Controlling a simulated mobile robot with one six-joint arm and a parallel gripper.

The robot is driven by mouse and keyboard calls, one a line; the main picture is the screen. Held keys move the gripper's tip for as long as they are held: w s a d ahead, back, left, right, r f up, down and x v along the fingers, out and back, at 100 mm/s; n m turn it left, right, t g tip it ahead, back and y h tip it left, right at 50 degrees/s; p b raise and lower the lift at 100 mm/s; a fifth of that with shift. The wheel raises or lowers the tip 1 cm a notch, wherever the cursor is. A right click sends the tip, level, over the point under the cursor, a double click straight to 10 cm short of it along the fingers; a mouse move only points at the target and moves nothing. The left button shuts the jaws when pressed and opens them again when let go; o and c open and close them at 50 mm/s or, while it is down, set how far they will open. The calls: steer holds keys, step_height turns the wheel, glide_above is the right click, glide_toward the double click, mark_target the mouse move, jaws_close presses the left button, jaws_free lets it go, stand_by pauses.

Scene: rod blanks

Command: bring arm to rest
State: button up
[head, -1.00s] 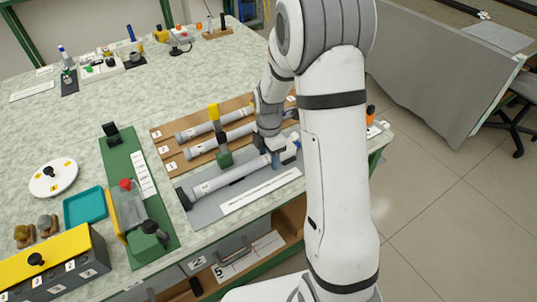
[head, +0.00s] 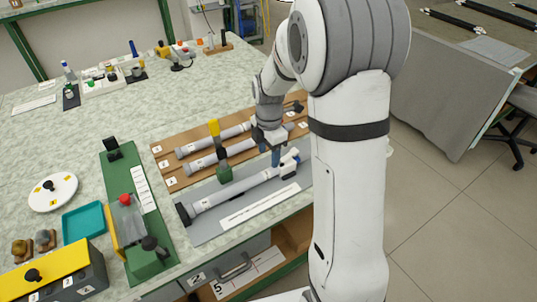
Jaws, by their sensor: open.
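My gripper (head: 274,154) points down over the right part of the workbench, in the head view. Its fingers are just above or beside the right end of a grey rod (head: 235,192), which lies on a grey plate (head: 205,228). I cannot tell whether the fingers touch the rod. The gripper is open. My white arm fills the right middle of the view and hides the bench's right end.
Two more rods (head: 205,147) lie on a brown wooden board (head: 168,159) behind, with a yellow-topped upright (head: 214,129) near them. A green fixture (head: 122,170), a teal tray (head: 83,222) and a yellow-lidded box (head: 40,270) stand left.

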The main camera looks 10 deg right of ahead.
steer(key=s+r+m+t+p, duration=0.1)
steer(key=s+r+m, duration=0.6)
steer(key=s+m, duration=0.3)
steer(key=s+r+m+t+p, duration=0.1)
steer(key=s+r+m, duration=0.6)
steer(key=s+m, duration=0.4)
steer(key=shift+s+m+t+p, duration=0.2)
steer(key=shift+m+t+p, duration=0.1)
steer(key=shift+t, duration=0.1)
